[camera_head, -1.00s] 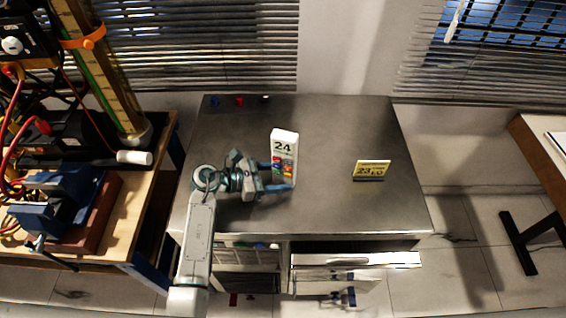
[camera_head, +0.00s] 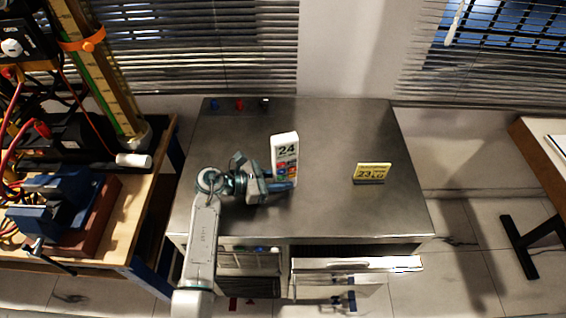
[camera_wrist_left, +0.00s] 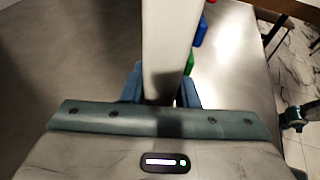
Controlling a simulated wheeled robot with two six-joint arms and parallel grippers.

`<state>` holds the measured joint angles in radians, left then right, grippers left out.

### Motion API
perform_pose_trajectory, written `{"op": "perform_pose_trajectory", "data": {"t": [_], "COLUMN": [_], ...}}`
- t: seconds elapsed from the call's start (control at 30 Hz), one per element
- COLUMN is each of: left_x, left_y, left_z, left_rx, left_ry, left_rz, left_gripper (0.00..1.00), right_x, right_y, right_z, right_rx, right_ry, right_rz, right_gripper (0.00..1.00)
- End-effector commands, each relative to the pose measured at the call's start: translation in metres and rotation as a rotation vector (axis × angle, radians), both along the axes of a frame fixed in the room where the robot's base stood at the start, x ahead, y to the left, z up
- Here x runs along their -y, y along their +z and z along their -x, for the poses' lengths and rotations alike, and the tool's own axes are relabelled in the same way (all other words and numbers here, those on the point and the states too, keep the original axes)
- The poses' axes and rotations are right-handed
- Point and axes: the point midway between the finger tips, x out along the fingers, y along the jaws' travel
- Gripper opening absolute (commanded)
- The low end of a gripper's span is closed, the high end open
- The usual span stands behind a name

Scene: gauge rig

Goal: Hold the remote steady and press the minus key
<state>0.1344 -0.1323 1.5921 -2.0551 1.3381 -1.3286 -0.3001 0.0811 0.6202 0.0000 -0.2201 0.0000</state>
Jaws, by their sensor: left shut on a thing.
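The remote (camera_head: 284,143) is a white upright block with a dark "24" display and coloured keys on its face. It stands on the metal cabinet top. In the left wrist view its pale side (camera_wrist_left: 168,45) rises between the fingers, with green, blue and red keys jutting out on the right. My left gripper (camera_head: 283,184) is shut on the remote's lower part, its blue fingers (camera_wrist_left: 161,88) on either side. The minus key cannot be told apart at this size.
A yellow display card (camera_head: 372,172) stands on the right of the metal cabinet top (camera_head: 335,205). Small blue, red and dark pieces (camera_head: 240,104) lie at the back edge. A drawer (camera_head: 355,264) is open in front. A cluttered wooden bench (camera_head: 115,245) stands left.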

Motion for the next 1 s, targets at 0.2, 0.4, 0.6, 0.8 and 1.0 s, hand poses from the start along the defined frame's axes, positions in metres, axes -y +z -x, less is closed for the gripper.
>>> {"op": "perform_pose_trajectory", "data": {"t": [0.2,0.4,0.6,0.8,1.0], "left_x": [-0.0001,-0.0001,-0.0001,-0.0001,-0.0001], "left_y": [-0.0002,-0.0003,-0.0003,-0.0003,-0.0003], "left_z": [0.0000,0.0001,0.0001,0.0001,0.0001], "left_rx": [0.000,0.000,0.000,0.000,0.000], "left_ry": [0.000,0.000,0.000,0.000,0.000], "left_rz": [0.000,0.000,0.000,0.000,0.000], "left_gripper": [0.14,0.14,0.14,0.14,0.14], "right_x": [-0.0002,-0.0005,-0.0015,-0.0022,-0.0022], "right_y": [0.0000,0.0000,-0.0001,-0.0002,-0.0002], "right_z": [0.0001,0.0001,0.0001,0.0001,0.0001], "right_rx": [0.000,0.000,0.000,0.000,0.000], "right_ry": [0.000,0.000,-0.001,-0.001,-0.001], "right_rz": [0.000,0.000,-0.002,-0.002,-0.002], "right_gripper": [0.00,0.00,0.00,0.00,0.00]}}
